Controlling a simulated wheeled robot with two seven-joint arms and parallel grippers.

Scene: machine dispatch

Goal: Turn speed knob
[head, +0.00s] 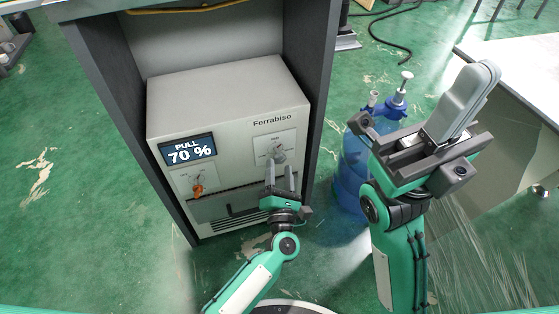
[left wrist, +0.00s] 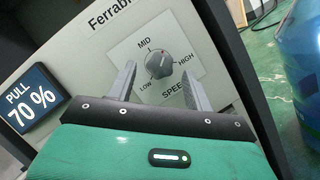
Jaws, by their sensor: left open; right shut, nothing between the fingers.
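The grey speed knob (head: 276,154) is on the right of the front panel of the light grey Ferrabiso machine (head: 225,100). In the left wrist view the speed knob (left wrist: 159,64) sits on a plate marked LOW, MID, HIGH and SPEED; I cannot tell its exact setting. My left gripper (head: 280,172) is open just in front of and below the knob. In the left wrist view its fingers (left wrist: 158,85) lie on either side of the knob's lower part, without visible contact. My right gripper (head: 470,95) is shut and empty, raised at the right, away from the machine.
The display (head: 188,150) reads PULL 70 %. An orange knob (head: 198,190) is at the panel's lower left. Dark cabinet walls (head: 318,90) flank the machine. A blue water bottle (head: 352,170) stands right of the cabinet, and a white-topped table (head: 520,75) is at the far right.

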